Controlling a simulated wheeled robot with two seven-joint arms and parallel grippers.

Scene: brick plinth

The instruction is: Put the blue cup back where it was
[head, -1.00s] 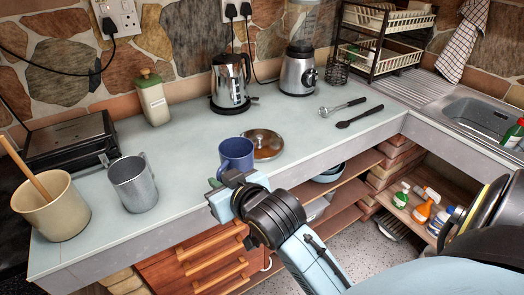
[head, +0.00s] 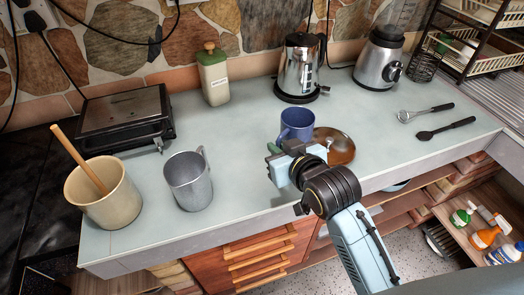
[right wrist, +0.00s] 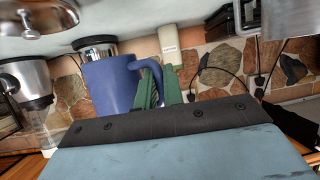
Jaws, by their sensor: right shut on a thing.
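The blue cup (head: 297,124) is upright in the head view, behind my right gripper (head: 277,152). In the right wrist view, which is upside down, the cup (right wrist: 107,86) is beside the green fingers (right wrist: 162,86), with its handle (right wrist: 152,70) at them. The right gripper is shut on the handle. The cup seems to be a little above the counter. The left gripper is not in view.
A grey metal mug (head: 188,181) and a beige pot (head: 103,195) with a wooden spoon stand at the left. A black grill (head: 125,118), a green-lidded jar (head: 214,76), a kettle (head: 299,66) and a blender (head: 380,58) stand behind. The counter (head: 240,130) between mug and cup is clear.

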